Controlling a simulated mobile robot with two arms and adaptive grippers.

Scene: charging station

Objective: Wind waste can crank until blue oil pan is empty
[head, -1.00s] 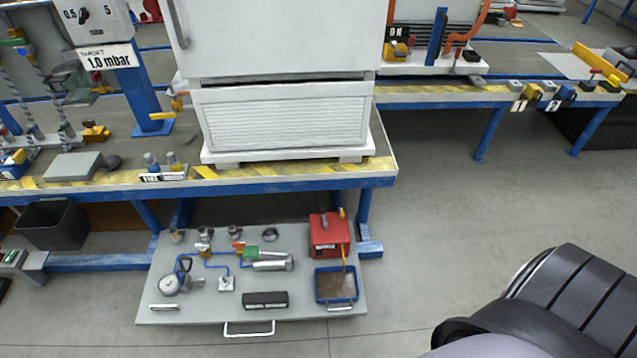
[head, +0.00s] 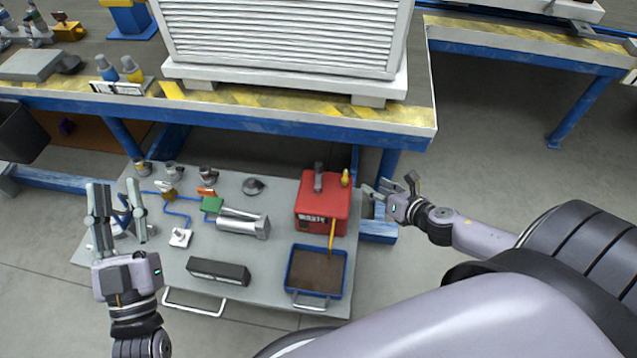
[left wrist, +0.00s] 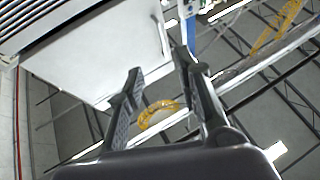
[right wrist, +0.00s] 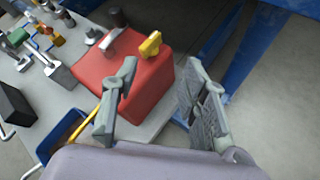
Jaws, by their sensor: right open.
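The red waste can (head: 322,203) stands at the right rear of the grey low board. It also shows in the right wrist view (right wrist: 140,75). A dark upright crank handle (head: 318,177) and a yellow knob (head: 346,177) are on its top. A yellow tube (head: 331,238) runs down from it to the blue oil pan (head: 290,270), which shows brown oil inside. My right gripper (head: 388,197) is open, just right of the can and apart from it. My left gripper (head: 115,208) is open and empty, raised over the board's left side; its fingers point up.
A black box (head: 218,271), a metal cylinder (head: 243,222) and several small fittings sit on the grey board (head: 270,295). The blue-edged bench (head: 290,125) overhangs behind the board. Its leg stands close behind the can. Open floor lies to the right.

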